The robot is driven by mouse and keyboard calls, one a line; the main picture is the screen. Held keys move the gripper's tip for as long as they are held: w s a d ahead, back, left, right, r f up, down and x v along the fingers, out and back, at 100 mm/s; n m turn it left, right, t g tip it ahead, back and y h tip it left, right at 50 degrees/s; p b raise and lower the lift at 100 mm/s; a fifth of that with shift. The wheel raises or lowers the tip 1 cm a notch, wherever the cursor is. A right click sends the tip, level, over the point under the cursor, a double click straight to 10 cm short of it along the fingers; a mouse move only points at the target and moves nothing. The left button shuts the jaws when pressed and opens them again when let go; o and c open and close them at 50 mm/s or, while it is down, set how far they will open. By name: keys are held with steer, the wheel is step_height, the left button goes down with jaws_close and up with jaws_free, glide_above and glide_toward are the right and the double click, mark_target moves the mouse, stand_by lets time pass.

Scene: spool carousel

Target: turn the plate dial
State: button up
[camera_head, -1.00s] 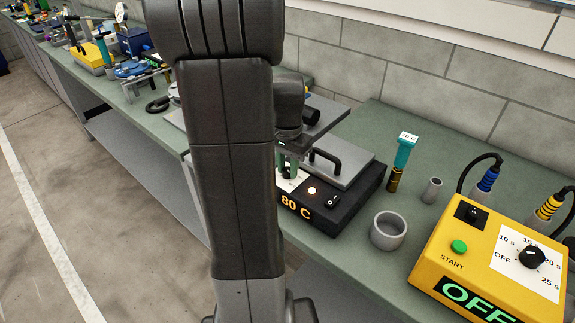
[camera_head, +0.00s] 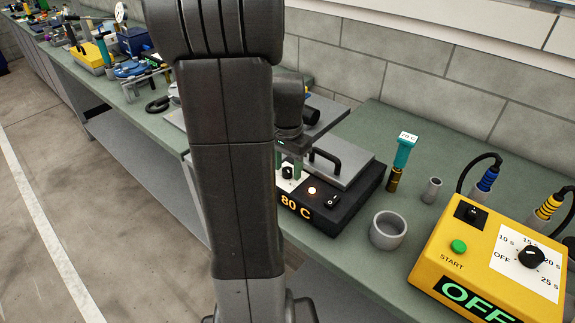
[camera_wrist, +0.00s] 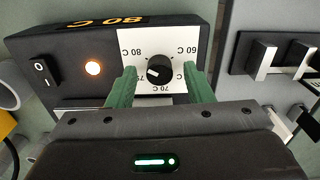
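The plate dial (camera_wrist: 159,70) is a black round knob with a white pointer mark on a white panel (camera_wrist: 177,38) marked 60 C, 70 C and 80 C. In the wrist view the pointer mark is on the knob's lower-left side. In the head view the dial (camera_head: 288,172) shows at the front of the hot plate (camera_head: 335,213), whose display reads 80 C. My gripper (camera_wrist: 160,74) is open, with its green fingers apart on either side of the dial and gaps to it. In the head view my gripper (camera_head: 287,163) is above the dial, partly hidden by my arm.
A lit orange lamp (camera_wrist: 93,68) and a black rocker switch (camera_wrist: 43,71) sit beside the dial. A grey ring cup (camera_head: 388,231), a teal-topped stick (camera_head: 403,155) and a yellow timer box (camera_head: 480,232) stand to the right on the green bench.

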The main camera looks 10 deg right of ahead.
mark_target(287, 170)
step_height(287, 170, up, 14)
stand_by(0.6)
steer(key=shift+f, duration=0.15)
step_height(287, 170, down, 14)
steer(key=shift+r, duration=0.1)
stand_by(0.5)
steer(key=shift+r, duration=0.1)
